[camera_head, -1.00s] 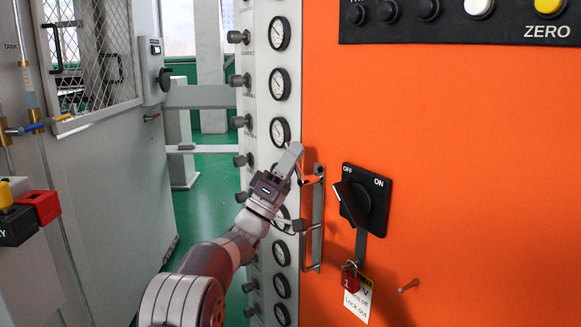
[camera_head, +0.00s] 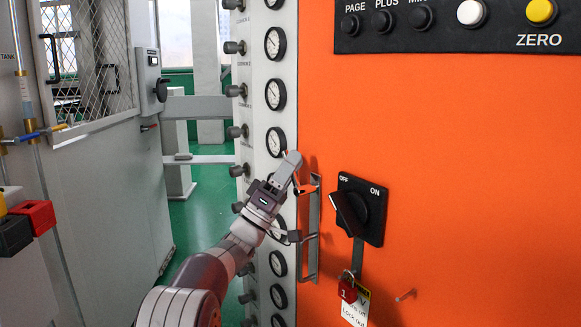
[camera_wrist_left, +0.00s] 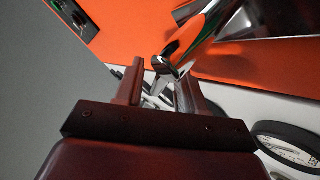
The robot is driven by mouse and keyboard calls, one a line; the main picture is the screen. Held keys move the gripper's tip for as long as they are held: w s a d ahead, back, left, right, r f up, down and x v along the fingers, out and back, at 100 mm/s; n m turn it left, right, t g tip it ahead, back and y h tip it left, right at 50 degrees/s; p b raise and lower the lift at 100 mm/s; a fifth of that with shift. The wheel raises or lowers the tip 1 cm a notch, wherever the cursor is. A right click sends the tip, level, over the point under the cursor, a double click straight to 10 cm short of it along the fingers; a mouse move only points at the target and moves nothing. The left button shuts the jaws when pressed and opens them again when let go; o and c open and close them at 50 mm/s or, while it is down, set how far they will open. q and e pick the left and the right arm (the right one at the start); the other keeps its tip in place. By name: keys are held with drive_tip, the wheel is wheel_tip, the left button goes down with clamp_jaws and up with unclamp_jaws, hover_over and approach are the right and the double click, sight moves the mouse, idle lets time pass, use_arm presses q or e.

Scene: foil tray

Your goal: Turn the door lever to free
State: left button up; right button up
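The orange door carries a metal handle (camera_head: 313,240), a tall upright bar, left of the black switch. A short shiny lever (camera_head: 308,186) shows at the handle's top, partly hidden by my left gripper (camera_head: 293,160). In the left wrist view, a chrome lever end (camera_wrist_left: 172,62) reaches down between the two fingertips of my left gripper (camera_wrist_left: 160,82). The fingers are apart, with a gap on the left side of the lever. Contact with the right finger cannot be told. My right gripper is in no view.
A black OFF/ON switch (camera_head: 361,209) with a red padlock (camera_head: 347,287) and a tag sits right of the handle. A column of gauges (camera_head: 276,95) with knobs stands left of the door. A button panel (camera_head: 430,20) is above. Green floor shows at left.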

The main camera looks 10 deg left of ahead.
use_arm(q)
drive_tip(key=p+v, duration=0.1)
drive_tip(key=v, duration=1.1)
drive_tip(key=shift+s+a+f, duration=0.15)
drive_tip(key=shift+f, duration=0.15)
